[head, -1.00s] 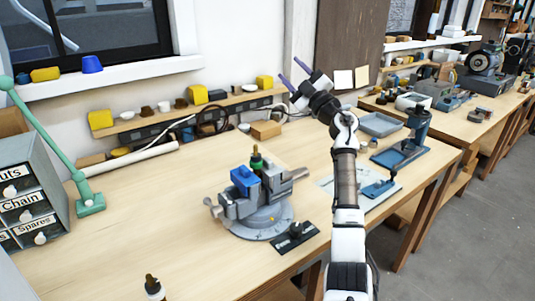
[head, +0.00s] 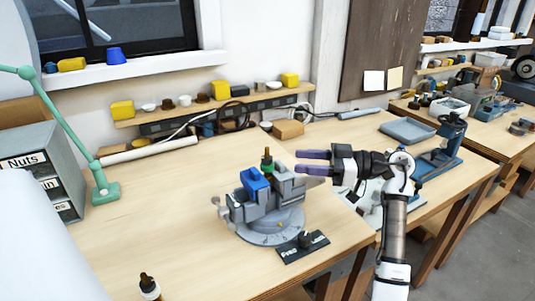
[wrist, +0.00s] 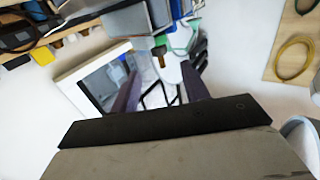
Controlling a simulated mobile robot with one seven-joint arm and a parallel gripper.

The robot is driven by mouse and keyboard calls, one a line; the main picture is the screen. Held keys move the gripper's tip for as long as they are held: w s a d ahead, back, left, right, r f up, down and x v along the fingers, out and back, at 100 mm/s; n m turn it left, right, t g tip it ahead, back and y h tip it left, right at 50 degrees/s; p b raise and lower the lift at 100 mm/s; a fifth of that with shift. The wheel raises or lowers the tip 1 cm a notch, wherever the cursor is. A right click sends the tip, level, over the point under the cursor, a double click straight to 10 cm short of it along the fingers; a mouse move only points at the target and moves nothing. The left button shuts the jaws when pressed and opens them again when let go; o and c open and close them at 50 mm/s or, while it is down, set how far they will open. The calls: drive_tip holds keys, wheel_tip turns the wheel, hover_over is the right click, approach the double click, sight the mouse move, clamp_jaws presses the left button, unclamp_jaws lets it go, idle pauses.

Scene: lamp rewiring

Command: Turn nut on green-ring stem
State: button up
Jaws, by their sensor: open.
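The stem with the green ring (head: 267,167) stands upright in the grey vise (head: 275,222) on the bench, with a dark top above the ring. A blue block (head: 254,182) sits beside it on the vise. A nut on the stem is too small to make out. My gripper (head: 298,162) is open and empty, its two purple fingers pointing left, just right of the stem in the head view. I cannot tell the gap in depth, but no contact shows.
A green lamp arm (head: 106,191) and labelled drawers (head: 45,165) stand left. A dropper bottle (head: 149,288) is at the front. Clear benchtop lies left of the vise.

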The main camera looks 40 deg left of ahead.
sight(267, 157)
drive_tip(key=p+x, duration=0.2)
drive_tip(key=x, duration=0.6)
drive_tip(key=shift+a+r+p, duration=0.1)
drive_tip(key=shift+r+p, duration=0.1)
drive_tip(key=shift+p, duration=0.15)
drive_tip(key=shift+s+a+f, duration=0.15)
drive_tip(key=shift+s+a, duration=0.2)
drive_tip(key=shift+a, duration=0.25)
drive_tip(key=shift+c, duration=0.4)
drive_tip(key=c, duration=0.9)
drive_tip(key=shift+m+t+y, duration=0.3)
drive_tip(key=shift+t+y, duration=0.1)
drive_tip(key=shift+t, duration=0.1)
